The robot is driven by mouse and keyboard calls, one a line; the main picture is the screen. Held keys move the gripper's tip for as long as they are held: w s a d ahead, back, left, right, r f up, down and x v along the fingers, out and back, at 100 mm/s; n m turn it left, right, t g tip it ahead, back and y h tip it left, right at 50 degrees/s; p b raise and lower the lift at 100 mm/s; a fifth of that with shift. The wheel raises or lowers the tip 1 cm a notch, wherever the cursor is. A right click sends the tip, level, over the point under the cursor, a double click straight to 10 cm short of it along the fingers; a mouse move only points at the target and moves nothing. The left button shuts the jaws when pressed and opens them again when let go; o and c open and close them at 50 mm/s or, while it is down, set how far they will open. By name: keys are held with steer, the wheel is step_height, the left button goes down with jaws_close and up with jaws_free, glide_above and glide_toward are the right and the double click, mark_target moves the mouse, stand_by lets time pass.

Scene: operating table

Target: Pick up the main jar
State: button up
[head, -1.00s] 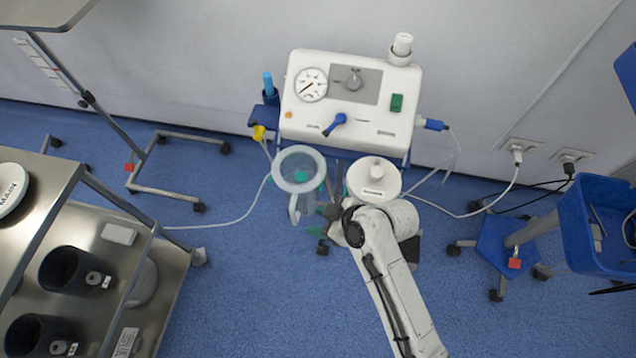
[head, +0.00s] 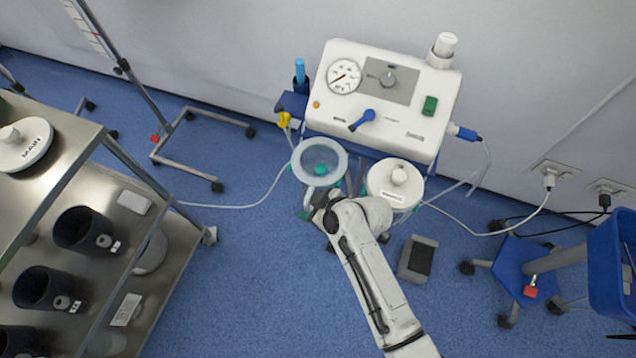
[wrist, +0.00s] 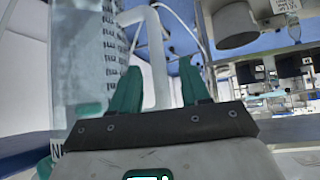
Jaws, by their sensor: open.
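The main jar (head: 306,170) is a clear, lidless jar hanging at the left front of the white suction unit. In the wrist view the main jar (wrist: 85,50) stands upright at the left, with scale markings on its wall. Its pale handle (wrist: 156,60) stands between my two green fingertips. My gripper (wrist: 160,88) is open around the handle; I cannot tell whether a finger touches it. In the head view my gripper (head: 318,214) is at the jar's front, mostly hidden by my wrist. The white lid marked MAIN (head: 28,148) lies on the cart.
A second jar with a white lid (head: 396,180) hangs close on the right. The suction unit (head: 350,125) is behind. A steel cart (head: 185,240) is at left, a grey pedal (head: 418,260) on the floor, a blue trolley (head: 530,265) at right. A pale tube (head: 235,206) runs left.

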steer(key=shift+w+a+f, duration=0.25)
steer(key=shift+a+f, duration=0.15)
steer(key=shift+f, duration=0.05)
steer(key=shift+c, duration=0.4)
jaws_close()
